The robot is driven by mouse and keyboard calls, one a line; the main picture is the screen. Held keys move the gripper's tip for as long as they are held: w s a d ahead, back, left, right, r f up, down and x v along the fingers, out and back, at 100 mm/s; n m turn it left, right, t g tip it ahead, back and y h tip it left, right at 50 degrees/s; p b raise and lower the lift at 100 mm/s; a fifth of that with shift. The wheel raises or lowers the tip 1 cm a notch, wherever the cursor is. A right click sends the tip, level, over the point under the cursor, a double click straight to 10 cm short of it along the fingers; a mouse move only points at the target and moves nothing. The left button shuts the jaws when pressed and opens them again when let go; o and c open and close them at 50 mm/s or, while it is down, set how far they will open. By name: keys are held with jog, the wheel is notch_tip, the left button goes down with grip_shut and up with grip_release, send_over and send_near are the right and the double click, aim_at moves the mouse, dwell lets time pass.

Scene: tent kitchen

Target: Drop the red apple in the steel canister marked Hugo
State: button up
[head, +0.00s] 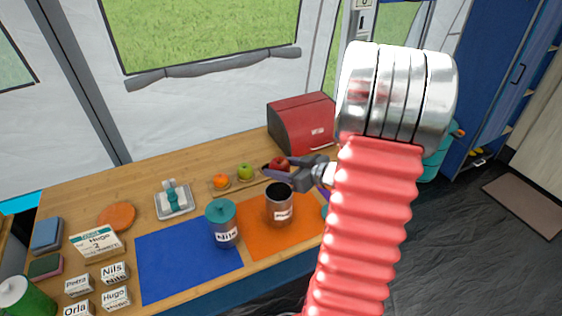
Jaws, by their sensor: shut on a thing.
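The red apple (280,163) is between the dark fingers of my gripper (273,171), which is shut on it. The gripper and apple are just behind and above the steel canister in the picture; the exact height is hard to tell. The steel canister (280,212) stands upright on the orange mat, with its dark mouth open at the top. It bears a pale label whose writing is too small to read. A teal-lidded canister (223,230) marked Nils stands to its left.
An orange fruit (221,181) and a green apple (245,171) sit at the back. A red bread bin (302,122) stands behind right. The blue mat (180,262) is mostly clear.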

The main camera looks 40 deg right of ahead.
jog(key=shift+f, duration=1.2)
jog(key=o, duration=1.2)
jog(key=shift+s, duration=0.15)
jog(key=v, duration=1.3)
jog(key=shift+s+r, duration=0.1)
jog(key=shift+s, duration=0.2)
jog(key=shift+w+d, duration=0.1)
